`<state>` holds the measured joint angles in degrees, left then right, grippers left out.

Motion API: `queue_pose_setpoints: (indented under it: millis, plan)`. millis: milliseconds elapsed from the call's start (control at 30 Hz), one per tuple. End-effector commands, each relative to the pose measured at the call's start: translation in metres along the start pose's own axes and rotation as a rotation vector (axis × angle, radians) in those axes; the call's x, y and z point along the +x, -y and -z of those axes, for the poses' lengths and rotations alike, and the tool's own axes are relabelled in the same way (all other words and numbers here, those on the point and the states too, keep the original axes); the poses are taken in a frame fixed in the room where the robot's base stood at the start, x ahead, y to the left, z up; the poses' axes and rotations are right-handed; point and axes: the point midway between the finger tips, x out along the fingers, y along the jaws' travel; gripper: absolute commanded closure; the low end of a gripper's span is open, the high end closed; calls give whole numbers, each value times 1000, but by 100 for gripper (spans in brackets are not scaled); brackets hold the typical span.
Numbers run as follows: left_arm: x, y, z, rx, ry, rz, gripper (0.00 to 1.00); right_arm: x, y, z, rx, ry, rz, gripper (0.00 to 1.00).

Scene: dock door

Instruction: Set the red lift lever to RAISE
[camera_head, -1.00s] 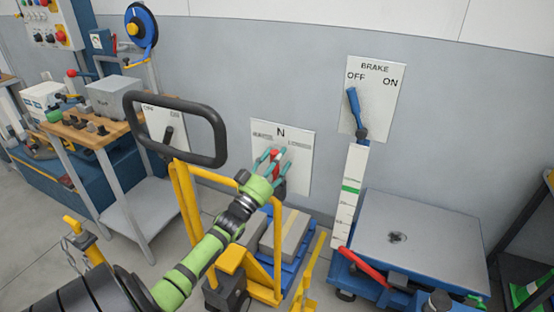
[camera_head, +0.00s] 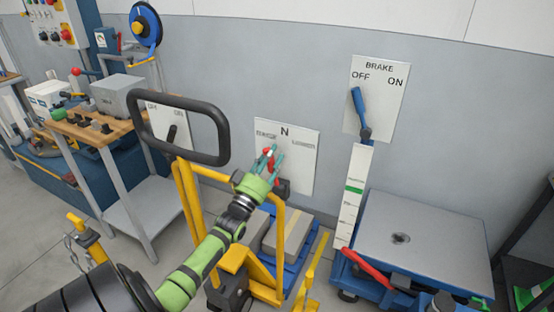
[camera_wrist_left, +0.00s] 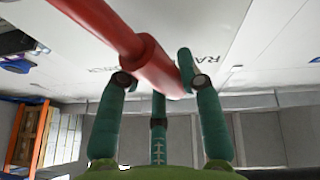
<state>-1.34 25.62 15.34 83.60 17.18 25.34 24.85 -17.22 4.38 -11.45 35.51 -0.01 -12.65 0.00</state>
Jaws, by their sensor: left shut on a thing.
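The red lift lever (camera_head: 268,152) stands in front of a white wall plate (camera_head: 302,165) with an N at its top middle and a small, hard-to-read word on each side. The lever's top leans slightly left of the N. My left gripper (camera_head: 271,161), with teal fingers on a green hand, is shut on the lever and partly hides it. In the left wrist view the red lever (camera_wrist_left: 152,65) runs from the upper left into the space between the fingers (camera_wrist_left: 158,85). Part of a word starting "RA" shows on the plate behind. My right gripper is not in view.
A black loop handle (camera_head: 178,157) on a yellow frame stands left of my left arm. A brake plate (camera_head: 388,100) with a blue lever (camera_head: 360,112) is to the right, above a grey-topped lift table (camera_head: 425,240). A workbench (camera_head: 92,135) stands at left.

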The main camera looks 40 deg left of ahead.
Motion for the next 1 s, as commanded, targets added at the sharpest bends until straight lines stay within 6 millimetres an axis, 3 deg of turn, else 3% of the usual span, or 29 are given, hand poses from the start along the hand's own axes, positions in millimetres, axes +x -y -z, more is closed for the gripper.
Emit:
queue_pose_setpoints:
  millis: [500,1000]
  plan:
    - [-7,34,0,-287,-65,117,100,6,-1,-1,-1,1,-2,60]
    - [-9,39,0,-340,-76,138,100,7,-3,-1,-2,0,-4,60]
